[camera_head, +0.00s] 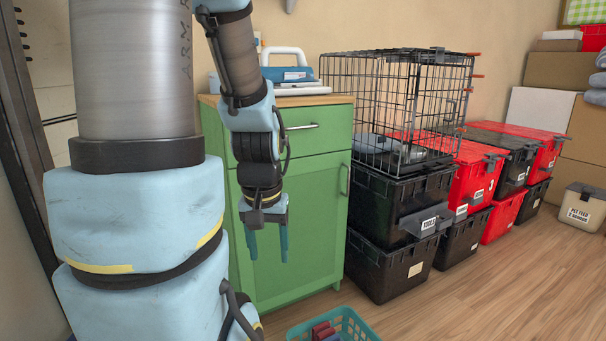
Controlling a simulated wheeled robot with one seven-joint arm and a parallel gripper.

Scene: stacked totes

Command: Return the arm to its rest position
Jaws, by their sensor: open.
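My gripper (268,246) hangs at the end of my arm and points straight down. Its two teal fingers are apart, with nothing between them. It is in front of the green cabinet (315,215) and covers part of the cabinet's front. My upper arm fills much of the left of the view.
A teal basket (365,324) with red items stands on the floor below right of my gripper. Black totes (385,268) and red totes (472,178) are stacked to the right, with a wire crate (440,100) on top. Wooden floor (480,290) is clear at lower right.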

